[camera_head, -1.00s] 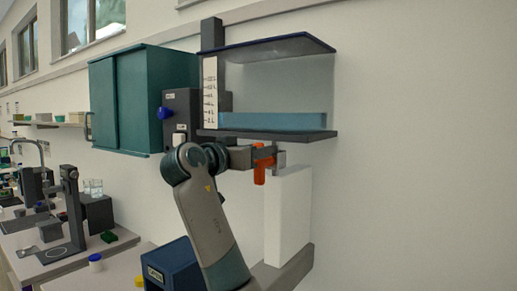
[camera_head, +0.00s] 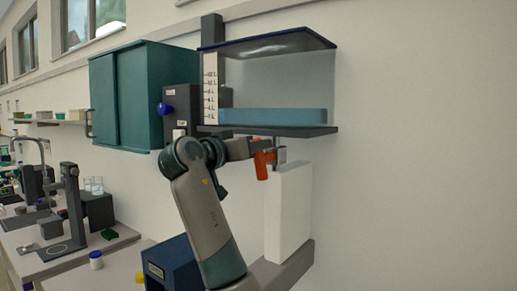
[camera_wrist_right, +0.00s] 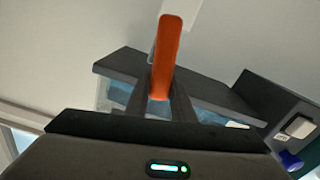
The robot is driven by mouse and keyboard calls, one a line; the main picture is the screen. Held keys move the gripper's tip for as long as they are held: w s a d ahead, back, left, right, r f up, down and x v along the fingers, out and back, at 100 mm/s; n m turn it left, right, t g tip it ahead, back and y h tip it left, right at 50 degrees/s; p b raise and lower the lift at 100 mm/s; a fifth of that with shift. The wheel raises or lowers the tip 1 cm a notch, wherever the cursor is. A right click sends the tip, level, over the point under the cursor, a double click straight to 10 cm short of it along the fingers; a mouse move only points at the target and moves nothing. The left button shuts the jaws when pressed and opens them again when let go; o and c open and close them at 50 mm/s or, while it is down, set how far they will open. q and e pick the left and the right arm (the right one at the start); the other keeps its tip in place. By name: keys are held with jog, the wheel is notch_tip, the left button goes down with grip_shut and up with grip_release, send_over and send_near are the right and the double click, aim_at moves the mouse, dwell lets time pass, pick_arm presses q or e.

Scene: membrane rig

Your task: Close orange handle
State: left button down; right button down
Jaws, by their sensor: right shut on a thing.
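The orange handle (camera_head: 262,163) hangs just below the dark base of the clear tank, beside the top of the white upright block. It is slightly tilted in the head view. My right gripper (camera_head: 258,149) reaches it from the left and is shut on its upper part. In the right wrist view the orange handle (camera_wrist_right: 168,55) stands up between the two dark fingers (camera_wrist_right: 162,95). My left gripper is in neither view.
The clear tank (camera_head: 285,85) with blue liquid and a scale sits directly above my gripper. A teal cabinet (camera_head: 130,97) and a dark box with a blue knob (camera_head: 165,109) are to the left. The wall at right is clear.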

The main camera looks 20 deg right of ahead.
jog(key=n, duration=0.3)
jog(key=w+a+n+b, duration=0.1)
jog(key=shift+f, duration=0.25)
jog(key=shift+w+a+f+n+b, duration=0.2)
jog(key=shift+f+n+b, duration=0.25)
jog(key=shift+n, duration=1.5)
jog(key=shift+w+a+f+n+b, duration=0.1)
jog(key=shift+w+f+n+b, duration=0.3)
jog(key=shift+n, duration=1.5)
jog(key=shift+a+f+n+b, duration=0.15)
jog(key=shift+f+n, duration=0.45)
jog(key=shift+n, duration=1.35)
jog(key=c, duration=1.5)
grip_release()
jog(key=shift+f, duration=0.1)
jog(key=shift+s+a, duration=0.1)
